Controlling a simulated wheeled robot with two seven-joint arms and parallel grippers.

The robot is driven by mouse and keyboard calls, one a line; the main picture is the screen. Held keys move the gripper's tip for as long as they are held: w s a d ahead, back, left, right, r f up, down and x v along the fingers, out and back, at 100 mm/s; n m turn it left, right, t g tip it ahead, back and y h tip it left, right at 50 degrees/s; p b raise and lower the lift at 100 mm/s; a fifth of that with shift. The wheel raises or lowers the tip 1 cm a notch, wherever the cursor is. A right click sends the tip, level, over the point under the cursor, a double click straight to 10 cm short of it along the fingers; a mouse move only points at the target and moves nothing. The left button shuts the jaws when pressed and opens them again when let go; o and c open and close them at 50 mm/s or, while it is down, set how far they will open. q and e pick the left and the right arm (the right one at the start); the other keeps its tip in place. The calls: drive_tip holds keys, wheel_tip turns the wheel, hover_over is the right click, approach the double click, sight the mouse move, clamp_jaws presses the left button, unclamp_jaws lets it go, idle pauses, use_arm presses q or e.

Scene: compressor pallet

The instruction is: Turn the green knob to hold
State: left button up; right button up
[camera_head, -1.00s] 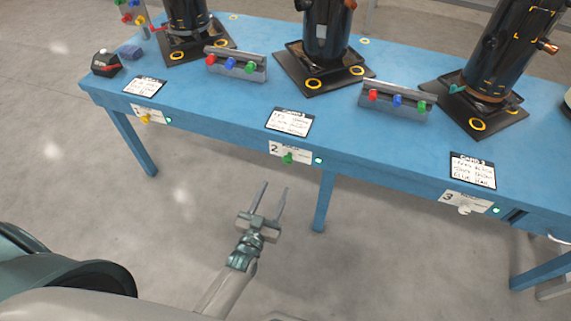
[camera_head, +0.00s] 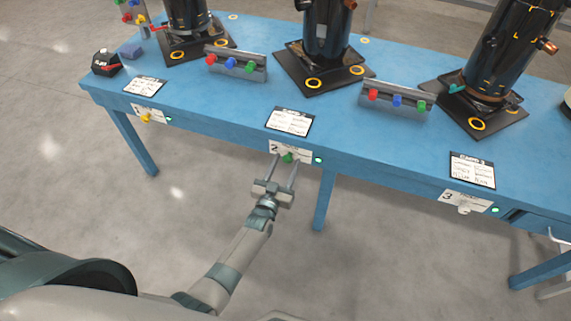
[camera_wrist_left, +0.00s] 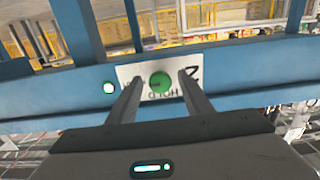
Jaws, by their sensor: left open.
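The green knob (camera_head: 288,157) sits on the white label plate marked 2 (camera_head: 300,158), on the front edge of the blue table. In the left wrist view the knob (camera_wrist_left: 160,82) shows round and green with a dark pointer mark, and the word HOLD is on the plate (camera_wrist_left: 134,74) beside it, upside down. My left gripper (camera_head: 284,170) is open, its two fingers pointing at the plate. In the left wrist view the fingers (camera_wrist_left: 158,92) stand on either side of the knob, with gaps between; I cannot tell whether the tips reach around it. My right gripper is not in view.
The blue table (camera_head: 220,117) carries black compressors (camera_head: 326,35) and racks of coloured knobs (camera_head: 235,64). A yellow knob (camera_head: 146,118) and a white knob (camera_head: 464,210) sit on plates 1 and 3. A small green light (camera_head: 319,160) is right of plate 2. The floor in front is clear.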

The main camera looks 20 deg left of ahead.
use_arm(q)
drive_tip(key=c, duration=1)
